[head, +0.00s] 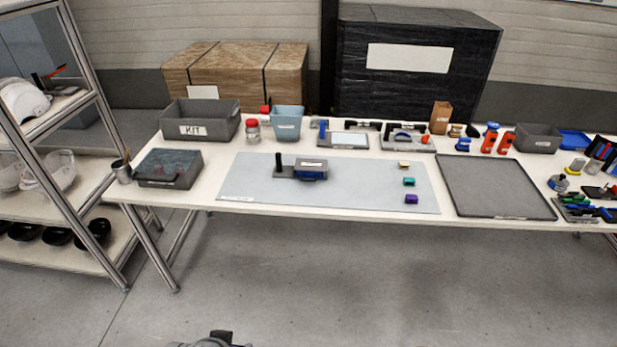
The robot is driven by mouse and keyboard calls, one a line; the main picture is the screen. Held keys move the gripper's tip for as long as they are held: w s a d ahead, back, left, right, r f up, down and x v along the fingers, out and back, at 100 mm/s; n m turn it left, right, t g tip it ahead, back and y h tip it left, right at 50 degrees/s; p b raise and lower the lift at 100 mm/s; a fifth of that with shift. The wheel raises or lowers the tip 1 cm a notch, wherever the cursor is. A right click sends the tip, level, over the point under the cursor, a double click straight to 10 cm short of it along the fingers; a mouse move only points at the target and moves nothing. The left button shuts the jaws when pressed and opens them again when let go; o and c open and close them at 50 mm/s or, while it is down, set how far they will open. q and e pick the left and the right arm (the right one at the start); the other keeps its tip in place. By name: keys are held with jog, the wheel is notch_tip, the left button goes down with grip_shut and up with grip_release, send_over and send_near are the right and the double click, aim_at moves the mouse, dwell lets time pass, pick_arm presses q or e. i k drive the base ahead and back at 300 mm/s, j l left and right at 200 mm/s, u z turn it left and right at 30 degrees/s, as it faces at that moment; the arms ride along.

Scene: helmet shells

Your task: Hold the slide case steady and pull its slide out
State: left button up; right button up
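A small case, grey with a dark blue front and a pale label on top, which looks like the slide case (313,169), sits on the light grey-blue mat (240,190) near its middle. A grey plate with an upright black post (278,161) adjoins its left side. I cannot tell how far the slide sits in the case. Neither of my grippers shows clearly. Only a dark piece, perhaps of my own arm, shows at the bottom edge, well away from the table.
A grey tray (493,212) is right of the mat, a lidded grey box (170,180) left. Bins, including a KIT bin (226,119), and tools line the back. A shelf rack (85,110) stands at left.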

aim_at(301, 175)
jog(key=i+l+u, duration=0.1)
jog(key=u, duration=1)
jog(key=i+l+u, duration=0.1)
jog(key=l+u, duration=0.7)
jog(key=l, duration=0.2)
jog(key=l+u, duration=0.15)
jog(key=l, duration=0.35)
jog(key=k+l+u, duration=0.15)
jog(key=l, duration=0.9)
jog(key=k+l, duration=0.1)
jog(key=l, duration=0.4)
